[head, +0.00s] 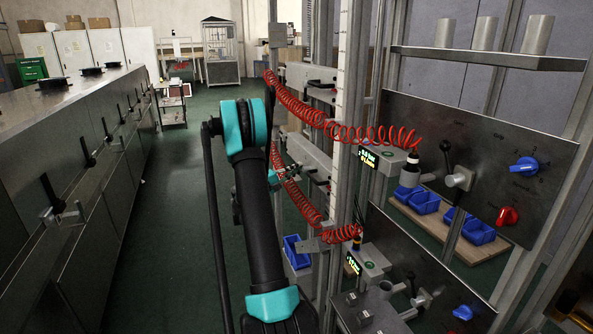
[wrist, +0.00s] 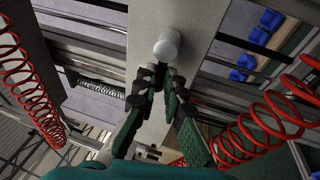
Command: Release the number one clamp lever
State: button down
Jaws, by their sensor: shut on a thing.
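In the wrist view, a pale round knob (wrist: 167,47) stands out in front of a long grey plate (wrist: 190,22). My gripper (wrist: 162,82) has its two dark fingertips close together just below the knob, shut on what seems to be the lever. The fingers hide most of the held part, and no number shows on it. In the head view, my gripper (head: 318,178) is small and partly hidden beside the grey frame, beyond my arm. I cannot tell the lever's angle.
Red coiled hoses hang near my gripper, an upper one (head: 305,108) and a lower one (head: 298,195). A control panel (head: 480,150) stands at right. A long metal cabinet (head: 60,140) with black-handled clamps lines the left. The green aisle floor (head: 165,235) is clear.

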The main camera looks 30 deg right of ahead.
jog(key=c, duration=1.6)
grip_release()
jog(key=a, duration=0.4)
jog(key=a+f, duration=0.1)
jog(key=a, duration=0.3)
jog(key=a+f, duration=0.1)
jog(key=a, duration=0.3)
jog(key=shift+w+f, duration=0.1)
jog(key=shift+f, duration=0.05)
